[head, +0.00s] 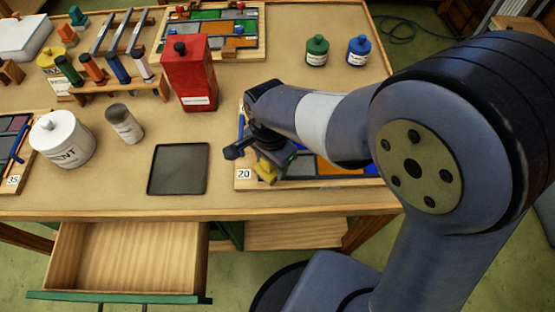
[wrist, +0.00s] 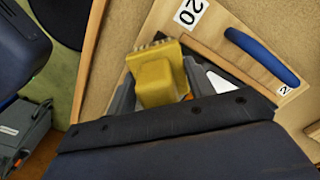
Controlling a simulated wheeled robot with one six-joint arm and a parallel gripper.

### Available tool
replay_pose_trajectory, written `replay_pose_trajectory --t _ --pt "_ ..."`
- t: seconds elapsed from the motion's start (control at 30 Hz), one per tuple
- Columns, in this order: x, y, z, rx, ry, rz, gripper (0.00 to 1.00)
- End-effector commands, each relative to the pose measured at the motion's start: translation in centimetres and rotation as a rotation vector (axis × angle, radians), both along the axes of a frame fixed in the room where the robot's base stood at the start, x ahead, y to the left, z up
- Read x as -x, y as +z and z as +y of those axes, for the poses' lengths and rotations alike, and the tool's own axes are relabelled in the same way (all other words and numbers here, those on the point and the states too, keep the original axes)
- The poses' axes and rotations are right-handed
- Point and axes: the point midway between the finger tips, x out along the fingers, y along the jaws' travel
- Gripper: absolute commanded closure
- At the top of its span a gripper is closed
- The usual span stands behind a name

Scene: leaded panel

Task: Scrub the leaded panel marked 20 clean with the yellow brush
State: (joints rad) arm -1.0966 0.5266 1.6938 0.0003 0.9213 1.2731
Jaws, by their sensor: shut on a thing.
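The leaded panel marked 20 (head: 305,183) lies on a wooden board near the front edge of the table, partly hidden behind my arm. Its number tag also shows in the wrist view (wrist: 190,12). My gripper (head: 262,160) is low over the left end of this panel. It is shut on the yellow brush (head: 266,174), whose yellow block fills the middle of the wrist view (wrist: 160,76). I cannot tell whether the brush touches the glass.
A blue handle (wrist: 262,55) lies along the board's edge. A dark square tray (head: 178,169) and red can (head: 190,75) stand left of the panel. Further left are a white tub (head: 62,138) and the panel marked 35 (head: 12,180). An open drawer (head: 130,258) juts out in front.

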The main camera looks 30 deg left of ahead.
Motion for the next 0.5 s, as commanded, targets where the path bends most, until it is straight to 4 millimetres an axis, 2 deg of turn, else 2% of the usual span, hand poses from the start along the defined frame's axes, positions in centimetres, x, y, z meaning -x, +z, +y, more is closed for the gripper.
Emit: replay_pose_trajectory --t 0.17,0.5 --pt "0.45 -0.01 0.58 0.001 0.000 0.000 0.68" --pt "0.10 0.03 0.76 0.000 -0.001 0.000 0.68"
